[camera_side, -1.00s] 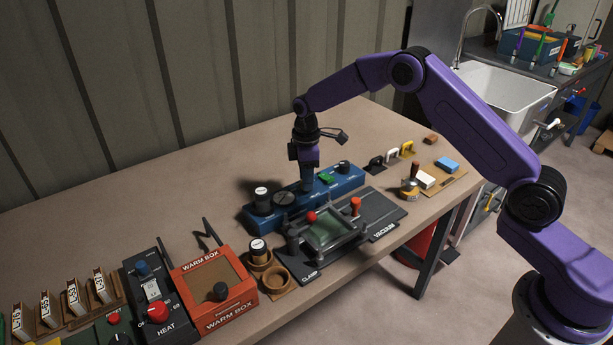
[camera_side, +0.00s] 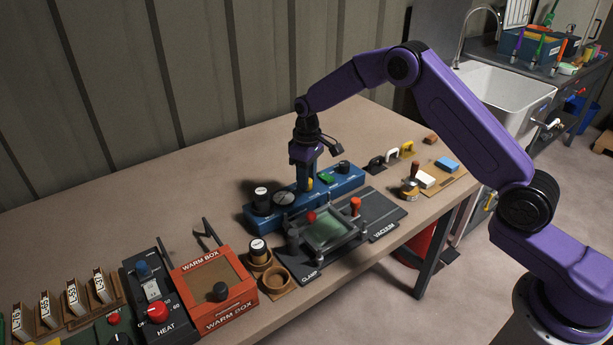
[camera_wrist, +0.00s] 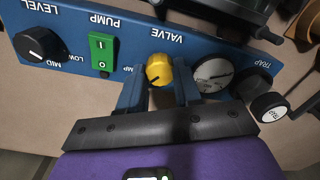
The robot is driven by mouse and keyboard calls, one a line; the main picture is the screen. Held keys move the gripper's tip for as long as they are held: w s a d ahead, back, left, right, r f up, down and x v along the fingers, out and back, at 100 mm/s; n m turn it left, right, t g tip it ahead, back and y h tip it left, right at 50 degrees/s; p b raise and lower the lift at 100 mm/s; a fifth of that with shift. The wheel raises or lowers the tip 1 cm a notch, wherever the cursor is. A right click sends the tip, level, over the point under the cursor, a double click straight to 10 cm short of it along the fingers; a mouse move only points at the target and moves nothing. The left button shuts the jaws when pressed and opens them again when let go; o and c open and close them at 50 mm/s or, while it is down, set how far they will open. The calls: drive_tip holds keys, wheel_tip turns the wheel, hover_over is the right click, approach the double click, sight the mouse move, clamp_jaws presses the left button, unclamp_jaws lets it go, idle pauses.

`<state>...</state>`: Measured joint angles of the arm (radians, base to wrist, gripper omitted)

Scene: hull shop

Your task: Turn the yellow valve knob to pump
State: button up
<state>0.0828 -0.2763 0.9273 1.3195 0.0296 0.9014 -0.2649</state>
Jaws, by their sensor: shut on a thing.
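The yellow valve knob (camera_wrist: 159,71) stands on the blue panel (camera_wrist: 70,18), by the word VALVE. In the wrist view a dark pointer mark on it points toward the lower left. Part of a PUMP label shows left of the knob, partly covered by a finger. My gripper (camera_wrist: 161,82) is shut on the knob, one finger on each side. In the side view my gripper (camera_side: 304,184) reaches down to the blue panel (camera_side: 352,180), and only a sliver of the yellow knob (camera_side: 310,184) shows.
A green pump switch (camera_wrist: 102,53) and a black level knob (camera_wrist: 40,45) lie left of the knob in the wrist view. A round gauge (camera_wrist: 214,74) and black-and-white trap parts (camera_wrist: 269,106) are close on the right. The clamp frame (camera_side: 328,232) stands in front of the panel.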

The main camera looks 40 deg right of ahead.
drive_tip(key=shift+m, duration=2.2)
drive_tip(key=o, duration=1)
drive_tip(key=shift+o, duration=0.2)
wheel_tip(320, 180, up, 18)
drive_tip(key=shift+d+f, duration=0.25)
